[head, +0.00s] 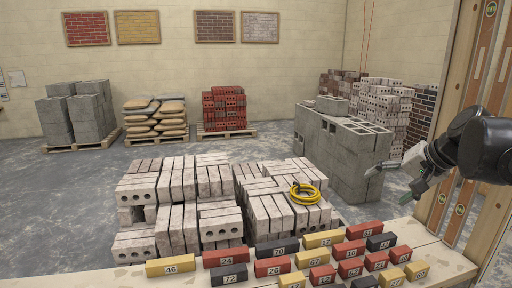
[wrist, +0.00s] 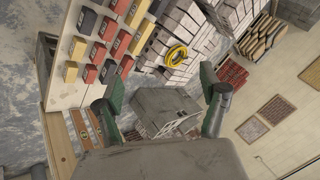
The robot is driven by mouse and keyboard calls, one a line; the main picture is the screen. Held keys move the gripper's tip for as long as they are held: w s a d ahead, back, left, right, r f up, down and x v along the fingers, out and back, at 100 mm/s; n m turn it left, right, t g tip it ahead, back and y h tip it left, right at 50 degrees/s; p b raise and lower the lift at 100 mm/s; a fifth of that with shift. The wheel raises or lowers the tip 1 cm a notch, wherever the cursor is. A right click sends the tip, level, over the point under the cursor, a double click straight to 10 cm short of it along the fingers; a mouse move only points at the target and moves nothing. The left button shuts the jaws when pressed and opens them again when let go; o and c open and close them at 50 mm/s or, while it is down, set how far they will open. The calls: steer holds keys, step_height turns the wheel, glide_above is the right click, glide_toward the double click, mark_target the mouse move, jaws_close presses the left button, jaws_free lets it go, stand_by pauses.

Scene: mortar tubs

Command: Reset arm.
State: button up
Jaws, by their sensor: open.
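My arm comes in from the right edge in the head view, and my gripper (head: 393,182) hangs in the air at the right, above the right end of the bench with the numbered bricks. In the wrist view, my gripper (wrist: 165,98) shows its two green-tipped fingers spread wide apart. It is open and nothing is between the fingers. Behind the gap, some way off, is the grey block stack (wrist: 165,108). The same grey block stack (head: 335,150) stands left of my gripper in the head view.
Numbered red, yellow and black bricks (head: 272,267) lie on the bench (head: 432,262). Pale brick stacks (head: 180,205) stand behind it, with a yellow hose coil (head: 304,193) on top. A wooden post with levels (head: 466,190) stands close beside my arm. Open floor (head: 60,200) lies at the left.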

steer(key=s+a+f+n+h, duration=0.1)
steer(key=s+a+f+n, duration=0.1)
steer(key=s+a+f, duration=0.2)
steer(key=s+a+f+n+h, duration=0.1)
steer(key=s+a+f+n, duration=0.1)
steer(key=s, duration=0.8)
steer(key=s+a+f+n+h, duration=0.1)
steer(key=s+a+f+n, duration=0.1)
steer(key=s+a+f, duration=0.3)
steer(key=shift+s+a+f, duration=0.35)
steer(key=shift+s+a, duration=0.65)
steer(key=shift+a, duration=0.1)
